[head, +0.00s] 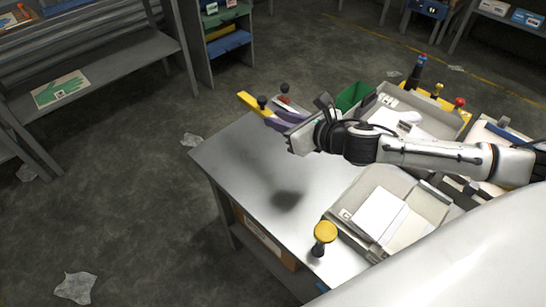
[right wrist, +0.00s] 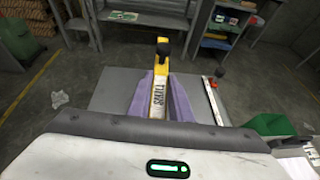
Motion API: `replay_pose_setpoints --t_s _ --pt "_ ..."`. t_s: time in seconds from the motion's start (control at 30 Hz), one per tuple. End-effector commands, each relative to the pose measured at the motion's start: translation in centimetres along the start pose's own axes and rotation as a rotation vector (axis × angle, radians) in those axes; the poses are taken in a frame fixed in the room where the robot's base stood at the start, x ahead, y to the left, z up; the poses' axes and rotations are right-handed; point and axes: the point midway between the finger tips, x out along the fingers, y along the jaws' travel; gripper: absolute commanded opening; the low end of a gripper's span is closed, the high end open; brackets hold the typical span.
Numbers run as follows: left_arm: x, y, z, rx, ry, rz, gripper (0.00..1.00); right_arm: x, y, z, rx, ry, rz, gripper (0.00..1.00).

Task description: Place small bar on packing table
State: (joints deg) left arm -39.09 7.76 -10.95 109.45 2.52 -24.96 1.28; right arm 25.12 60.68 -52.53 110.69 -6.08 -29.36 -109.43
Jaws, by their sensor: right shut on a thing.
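The small bar is yellow with a black knob and a printed white label. Its yellow end (head: 247,100) sticks out past my right gripper (head: 280,119) in the head view. In the right wrist view the bar (right wrist: 159,95) stands between the two purple finger pads (right wrist: 160,100), which are shut on it. The bar's near end is hidden by the gripper body. The grey packing table (head: 235,160) lies below, and a dark shadow on its top suggests the gripper is held above it. My left gripper is not in view.
A tray with papers (head: 345,215) and a yellow-topped knob (head: 325,232) stand at the table's front right. Another grey tray (head: 437,122) and a green bin (head: 353,95) are at the back. A red-marked bar with a black knob (right wrist: 213,88) lies right of the held bar. The left tabletop is clear.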

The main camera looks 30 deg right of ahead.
Motion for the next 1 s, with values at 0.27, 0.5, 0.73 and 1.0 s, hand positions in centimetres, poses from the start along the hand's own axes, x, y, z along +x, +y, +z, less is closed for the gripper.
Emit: replay_pose_setpoints --t_s 0.27,0.5,0.73,1.0 --pt "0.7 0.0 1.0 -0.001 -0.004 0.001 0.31 -0.1 -0.5 -4.3 -0.025 -0.004 0.065 0.00" --pt "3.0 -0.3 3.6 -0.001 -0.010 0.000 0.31 -0.8 -0.5 -5.0 -0.027 -0.007 0.068 0.00" --pt "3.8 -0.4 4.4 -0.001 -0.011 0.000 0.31 0.3 -0.3 -8.3 -0.022 -0.003 0.069 0.00" --pt "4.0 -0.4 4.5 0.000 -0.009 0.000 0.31 1.4 -0.3 -10.6 -0.025 -0.006 0.070 0.00"
